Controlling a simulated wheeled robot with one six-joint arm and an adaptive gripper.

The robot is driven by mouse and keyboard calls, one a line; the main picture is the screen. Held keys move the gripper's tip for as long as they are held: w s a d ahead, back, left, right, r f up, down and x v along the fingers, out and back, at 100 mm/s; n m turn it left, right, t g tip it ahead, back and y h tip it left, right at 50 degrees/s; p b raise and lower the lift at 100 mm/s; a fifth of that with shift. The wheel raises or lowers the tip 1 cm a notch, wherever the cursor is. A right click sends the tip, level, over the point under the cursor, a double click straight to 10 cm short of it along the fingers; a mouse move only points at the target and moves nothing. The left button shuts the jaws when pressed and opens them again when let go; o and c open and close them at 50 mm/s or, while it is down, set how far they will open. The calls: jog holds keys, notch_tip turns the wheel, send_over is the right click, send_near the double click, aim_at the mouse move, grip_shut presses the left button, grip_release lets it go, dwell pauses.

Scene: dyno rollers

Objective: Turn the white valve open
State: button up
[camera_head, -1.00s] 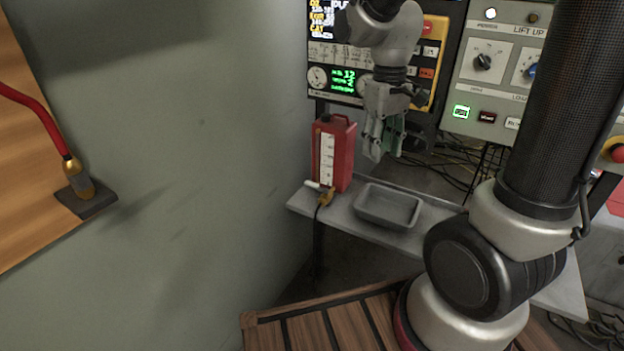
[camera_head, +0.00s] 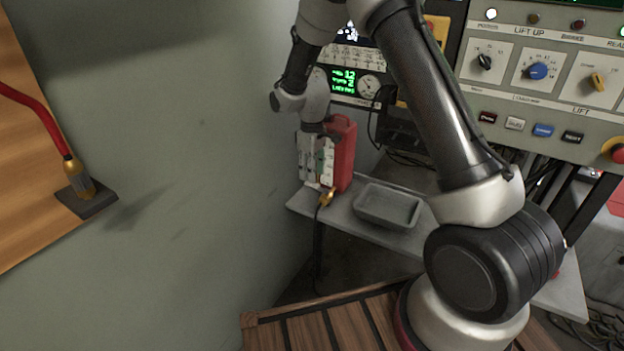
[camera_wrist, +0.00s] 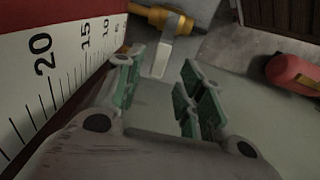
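The white valve lever (camera_wrist: 162,57) sits on a brass fitting (camera_wrist: 155,18) at the top of the wrist view. The fitting also shows in the head view (camera_head: 327,196), low on the front of the red canister (camera_head: 345,158); there the lever is mostly hidden by my gripper. My gripper (camera_wrist: 160,68) is open, with green-padded fingers on either side of the lever in the wrist view. I cannot tell whether either finger touches it. In the head view my gripper (camera_head: 317,180) points down in front of the canister.
The canister's white scale (camera_wrist: 40,65) runs close along my left finger. A grey tray (camera_head: 388,222) lies on the shelf (camera_head: 412,243) to the right. A wall (camera_head: 200,170) stands to the left. Control panels (camera_head: 540,95) stand behind.

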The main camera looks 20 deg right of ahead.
aim_at(317, 188)
jog(key=shift+f, duration=1.7)
grip_shut()
